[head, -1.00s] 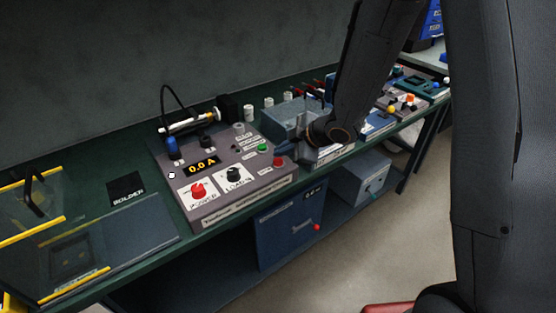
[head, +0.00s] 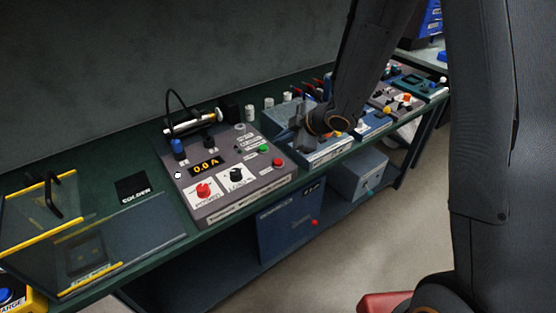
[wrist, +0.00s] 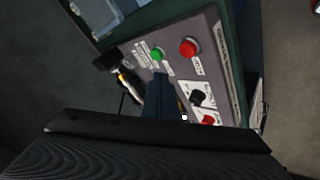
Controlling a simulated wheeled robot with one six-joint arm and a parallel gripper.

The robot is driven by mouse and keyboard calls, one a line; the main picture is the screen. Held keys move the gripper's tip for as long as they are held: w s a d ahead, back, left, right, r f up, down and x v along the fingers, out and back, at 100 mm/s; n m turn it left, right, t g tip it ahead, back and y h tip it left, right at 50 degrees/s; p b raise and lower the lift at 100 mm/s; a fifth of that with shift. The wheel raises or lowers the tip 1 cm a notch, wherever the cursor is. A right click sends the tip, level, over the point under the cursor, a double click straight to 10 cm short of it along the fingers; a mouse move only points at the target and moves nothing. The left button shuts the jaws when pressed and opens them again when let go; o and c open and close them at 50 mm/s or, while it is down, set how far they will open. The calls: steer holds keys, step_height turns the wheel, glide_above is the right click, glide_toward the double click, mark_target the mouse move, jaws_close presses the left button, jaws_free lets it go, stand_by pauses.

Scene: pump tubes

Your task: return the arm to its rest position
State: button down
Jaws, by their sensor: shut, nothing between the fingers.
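My gripper (head: 290,137) shows in the head view above the bench, near the right rear of the grey control panel (head: 240,204). It is small and dark there, partly merged with the blue-grey box behind it. In the wrist view its narrow fingers (wrist: 160,80) are together with nothing between them, over the same panel (wrist: 205,35). The panel carries a green button (wrist: 157,54), a red button (wrist: 189,46), and red and black knobs. My dark arm links cover the right part of the head view.
The green bench (head: 150,165) runs along a grey wall. A blue-grey box (head: 322,150) and other panels stand right of the control panel. A clear yellow-edged case (head: 110,250) is at the left. A blue cabinet (head: 285,225) sits underneath. Open floor (head: 370,240) lies in front.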

stand_by(0.5)
steer(key=s+d+r+m+h+b, duration=0.1)
steer(key=s+d+m+h, duration=0.15)
steer(key=d+m, duration=0.3)
steer(key=s+d+r+m+h+b, duration=0.1)
steer(key=s+d+m+h, duration=0.2)
steer(key=d, duration=0.4)
steer(key=s+d+m+g+b, duration=0.1)
steer(key=s+m+g, duration=0.1)
steer(key=s+m, duration=0.3)
steer(key=s+d+m+g+h+b, duration=0.1)
steer(key=s+d+m+g, duration=0.1)
steer(key=s, duration=0.9)
steer(key=m+g, duration=0.1)
steer(key=m, duration=0.1)
steer(key=shift+s+d+m, duration=0.2)
steer(key=shift+d+m, duration=0.05)
steer(key=shift+m, duration=0.1)
